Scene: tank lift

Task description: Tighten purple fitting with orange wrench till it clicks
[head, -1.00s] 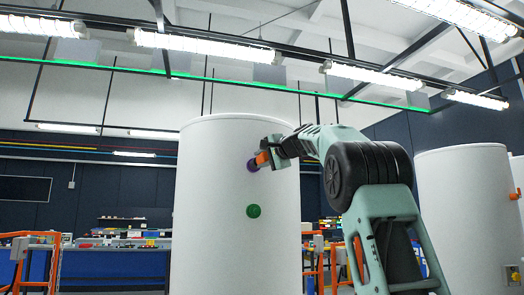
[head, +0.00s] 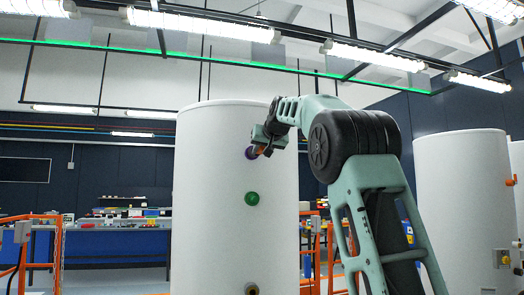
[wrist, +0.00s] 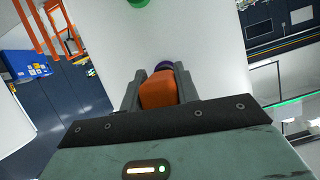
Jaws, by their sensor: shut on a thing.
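The purple fitting (head: 251,153) sits on the upper front of the white tank (head: 225,230). My gripper (head: 262,147) is shut on the orange wrench (head: 258,150), right at the fitting. In the wrist view the orange wrench (wrist: 158,92) sits between the two dark fingers of my gripper (wrist: 160,90), with the purple fitting (wrist: 164,66) just beyond it. The wrench covers much of the fitting, so I cannot tell how fully it is seated on it.
A green fitting (head: 252,198) is below the purple one on the same tank, and a dark port (head: 251,289) is lower down. Another white tank (head: 455,200) stands at the right. Orange rails (head: 312,240) and a blue workbench (head: 110,243) are behind.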

